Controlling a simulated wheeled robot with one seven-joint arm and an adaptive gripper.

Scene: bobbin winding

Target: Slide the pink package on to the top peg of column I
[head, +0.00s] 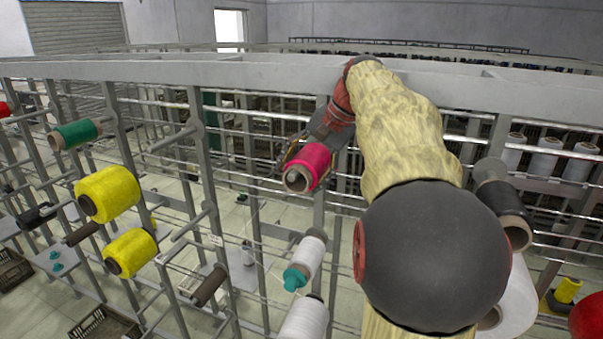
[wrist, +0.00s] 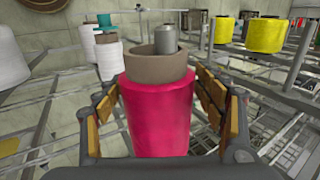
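The pink package (head: 308,167) sits high on the rack, its brown tube mouth facing me. A grey peg end (head: 293,176) shows inside the tube. In the wrist view the grey peg tip (wrist: 167,39) stands out of the tube mouth, so the package (wrist: 160,110) is around a peg. My gripper (head: 310,150) reaches it from above and behind. In the wrist view its padded fingers (wrist: 160,100) stand on both sides of the package, with narrow gaps; they look open. How far the package sits along the peg is hidden, and I cannot read a column label.
Yellow packages (head: 108,193) and a green one (head: 76,134) hang at left. White packages (head: 308,258), one with a teal cone, hang below the pink package. A black package (head: 500,205) is at right.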

